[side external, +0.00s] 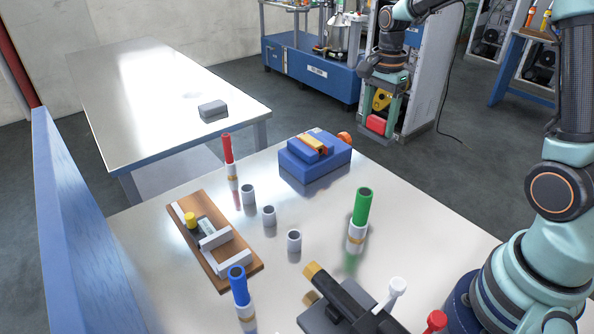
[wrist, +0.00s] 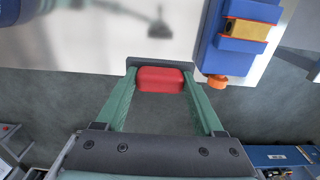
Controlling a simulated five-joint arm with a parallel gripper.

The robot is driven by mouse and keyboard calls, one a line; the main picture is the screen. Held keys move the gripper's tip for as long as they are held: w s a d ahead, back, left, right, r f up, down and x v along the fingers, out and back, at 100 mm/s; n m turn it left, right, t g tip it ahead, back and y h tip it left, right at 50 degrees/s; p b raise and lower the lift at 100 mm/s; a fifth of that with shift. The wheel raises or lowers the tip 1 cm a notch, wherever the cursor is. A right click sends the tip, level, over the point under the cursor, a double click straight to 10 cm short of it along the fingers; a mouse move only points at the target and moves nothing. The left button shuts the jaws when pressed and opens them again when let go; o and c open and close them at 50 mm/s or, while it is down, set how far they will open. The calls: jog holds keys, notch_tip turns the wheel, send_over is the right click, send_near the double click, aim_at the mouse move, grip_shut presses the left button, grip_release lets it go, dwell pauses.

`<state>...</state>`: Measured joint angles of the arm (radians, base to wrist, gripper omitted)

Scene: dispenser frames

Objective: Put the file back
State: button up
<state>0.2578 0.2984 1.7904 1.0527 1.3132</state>
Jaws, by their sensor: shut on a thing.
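My gripper (side external: 377,115) is at the upper right of the side view, beyond the blue vise in the picture. Its green fingers are closed on the two ends of a red rounded piece (wrist: 160,80), which also shows in the side view (side external: 377,122). A dark grey bar (wrist: 160,62) lies along the far side of the red piece in the wrist view. I cannot tell whether this held piece is the file; no other thing is clearly a file.
A blue vise (side external: 315,163) holding a yellow-orange piece stands near the gripper. A wooden board (side external: 188,213), grey cups (side external: 268,216), a green-topped marker (side external: 360,218), red-topped (side external: 229,165) and blue-topped (side external: 240,290) markers, and a black stand (side external: 345,305) crowd the near table.

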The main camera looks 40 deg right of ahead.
notch_tip(320, 180, down, 14)
jog(key=shift+f, duration=0.15)
dwell(0.3)
jog(key=shift+f, duration=0.1)
jog(key=o, duration=1.2)
